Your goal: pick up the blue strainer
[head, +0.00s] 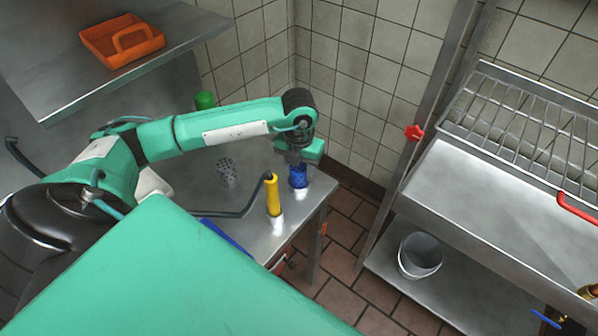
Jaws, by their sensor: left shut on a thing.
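The blue strainer (298,177) is a small blue, perforated-looking cup near the right corner of the steel table (262,241) in the head view. My left gripper (297,160) is directly above it, pointing down, and is shut on its upper part. The arm link hides much of the fingers. I cannot tell whether the strainer still touches the table. My right gripper is not in view.
A yellow cylinder (273,195) stands just left of the strainer. A grey perforated cup (226,172) and a green object (205,101) are farther left. An orange tray (122,42) sits on the upper shelf. At right are a wire rack (520,120) and a bucket (420,256).

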